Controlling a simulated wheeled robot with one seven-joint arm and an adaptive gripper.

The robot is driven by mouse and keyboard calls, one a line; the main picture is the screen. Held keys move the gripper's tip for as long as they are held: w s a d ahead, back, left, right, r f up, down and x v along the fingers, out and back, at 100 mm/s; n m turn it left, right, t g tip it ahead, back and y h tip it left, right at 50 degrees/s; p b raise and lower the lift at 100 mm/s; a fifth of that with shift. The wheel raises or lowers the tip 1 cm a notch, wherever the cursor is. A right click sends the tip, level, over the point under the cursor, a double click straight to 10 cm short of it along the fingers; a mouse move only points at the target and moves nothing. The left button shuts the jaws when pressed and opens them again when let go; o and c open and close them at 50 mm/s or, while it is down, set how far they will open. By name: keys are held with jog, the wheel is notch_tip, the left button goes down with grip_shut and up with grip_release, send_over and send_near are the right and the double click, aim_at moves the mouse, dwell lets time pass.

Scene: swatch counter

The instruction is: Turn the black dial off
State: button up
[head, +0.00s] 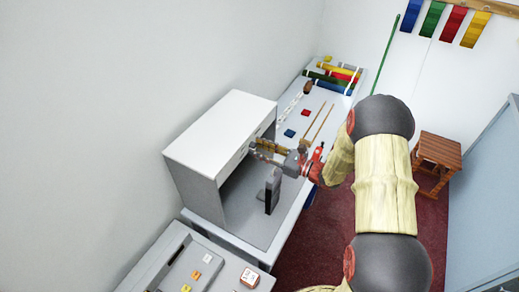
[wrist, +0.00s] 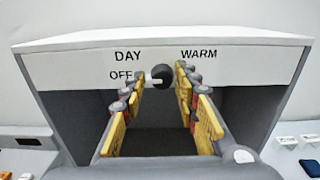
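The black dial (wrist: 162,73) sits on the white front panel of a booth (wrist: 230,68) in the wrist view. The words DAY, WARM and OFF are printed around it. A white mark at the dial's left side points towards OFF. My gripper (wrist: 159,78) is open, with its yellow-padded fingers on the left and right of the dial. I see a gap beside the dial, but cannot tell whether the tips reach the panel. In the head view my gripper (head: 262,148) is at the booth's front; the dial is not discernible there.
The booth (head: 218,128) stands on a grey counter (head: 286,205). A dark upright piece (head: 272,190) stands at its opening. Coloured rolls (head: 335,76), a red block (head: 305,112) and a blue block (head: 290,133) lie beyond. A wooden stool (head: 438,150) is at right.

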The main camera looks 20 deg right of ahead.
jog(key=o, duration=0.3)
jog(key=v, duration=1.2)
jog(key=shift+r, duration=0.1)
dwell(0.3)
